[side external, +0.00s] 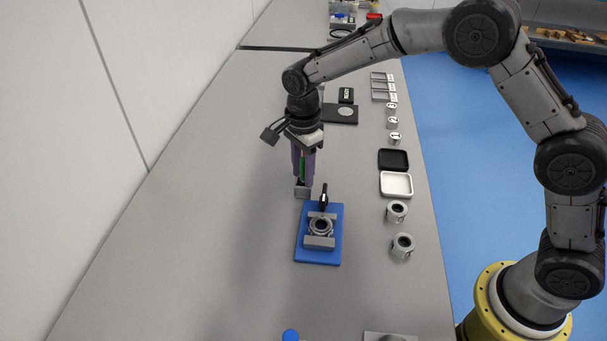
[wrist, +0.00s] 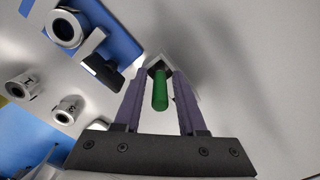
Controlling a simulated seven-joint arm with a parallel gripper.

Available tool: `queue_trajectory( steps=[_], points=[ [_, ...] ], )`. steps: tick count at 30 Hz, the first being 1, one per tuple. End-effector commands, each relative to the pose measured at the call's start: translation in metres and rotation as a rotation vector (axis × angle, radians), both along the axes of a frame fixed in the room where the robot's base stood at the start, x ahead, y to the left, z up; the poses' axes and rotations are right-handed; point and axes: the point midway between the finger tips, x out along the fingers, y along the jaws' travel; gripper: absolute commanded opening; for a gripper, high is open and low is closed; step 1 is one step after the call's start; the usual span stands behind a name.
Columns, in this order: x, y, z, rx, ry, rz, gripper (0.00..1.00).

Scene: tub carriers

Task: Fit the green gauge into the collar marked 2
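The green gauge (side external: 302,168) stands upright in a small grey holder (side external: 303,191); the wrist view shows the gauge (wrist: 160,92) with its far end at the holder (wrist: 158,66). My gripper (side external: 303,180) is lowered over it, with one purple finger on each side. In the wrist view a narrow gap shows between the gauge and the fingers, so my gripper (wrist: 161,76) looks open around it. One collar (side external: 320,227) sits in a clamp on a blue plate (side external: 318,257). Two loose grey collars (side external: 396,211) (side external: 403,246) stand to its right.
A black clamp handle (side external: 323,196) rises from the blue plate close to my gripper. A white tray (side external: 397,184), a black tray (side external: 393,160) and numbered blocks (side external: 394,138) line the right table edge. The table left of my gripper is clear.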

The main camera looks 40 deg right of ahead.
Motion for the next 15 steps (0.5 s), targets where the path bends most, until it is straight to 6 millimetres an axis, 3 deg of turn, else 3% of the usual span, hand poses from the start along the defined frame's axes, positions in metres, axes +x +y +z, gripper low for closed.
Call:
queue_trajectory(
  steps=[1, 6, 15],
  points=[
    [0.0001, 0.0000, 0.0002, 0.000, 0.000, 0.000, 0.29],
    [0.0001, 0.0000, 0.0003, 0.000, 0.000, 0.000, 0.00],
    [0.0004, 0.0001, 0.0009, 0.000, -0.002, 0.000, 0.00]
  ],
)
